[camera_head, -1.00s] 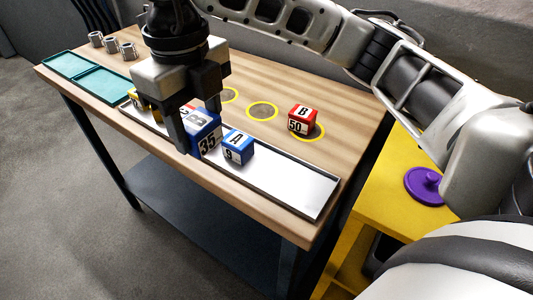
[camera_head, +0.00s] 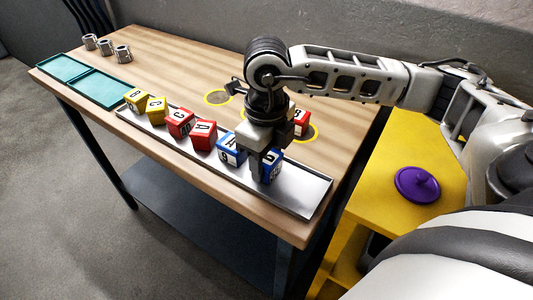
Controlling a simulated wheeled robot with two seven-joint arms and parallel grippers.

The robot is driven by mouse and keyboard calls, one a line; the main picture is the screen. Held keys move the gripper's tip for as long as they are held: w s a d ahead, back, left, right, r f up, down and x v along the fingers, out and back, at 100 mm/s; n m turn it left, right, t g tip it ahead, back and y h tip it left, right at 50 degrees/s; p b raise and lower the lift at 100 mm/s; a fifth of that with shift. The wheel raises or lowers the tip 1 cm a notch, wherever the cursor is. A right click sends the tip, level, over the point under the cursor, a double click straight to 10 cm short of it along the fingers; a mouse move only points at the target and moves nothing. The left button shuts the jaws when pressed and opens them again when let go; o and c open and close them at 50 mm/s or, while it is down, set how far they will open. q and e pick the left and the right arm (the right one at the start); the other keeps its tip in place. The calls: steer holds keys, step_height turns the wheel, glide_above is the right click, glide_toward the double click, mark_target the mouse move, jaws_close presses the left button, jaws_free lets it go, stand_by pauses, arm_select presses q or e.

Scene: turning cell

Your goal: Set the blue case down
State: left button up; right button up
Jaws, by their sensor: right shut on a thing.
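My right gripper (camera_head: 268,158) is shut on a blue case (camera_head: 271,171) with a white top and a number on its side. It holds the case over the right half of the long metal tray (camera_head: 305,191), very low; I cannot tell whether the case touches the tray. The fingers hide part of it. A second blue case (camera_head: 231,152) stands in the tray just to its left, with a small gap or contact that I cannot make out. My left gripper is out of view.
Two red cases (camera_head: 180,123) (camera_head: 204,136) and two yellow cases (camera_head: 136,99) (camera_head: 156,110) stand farther left in the tray. Another red case (camera_head: 302,121) stands behind my gripper by a yellow ring. Teal trays (camera_head: 100,88) and metal parts (camera_head: 122,54) are at the left. The tray's right end is empty.

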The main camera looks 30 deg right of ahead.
mark_target(267, 157)
steer(key=shift+f, duration=0.1)
steer(key=shift+f, duration=0.15)
steer(key=o, duration=1.1)
step_height(267, 157, up, 12)
steer(key=shift+r+b, duration=0.2)
steer(key=shift+b, duration=0.2)
steer(key=shift+s, duration=0.1)
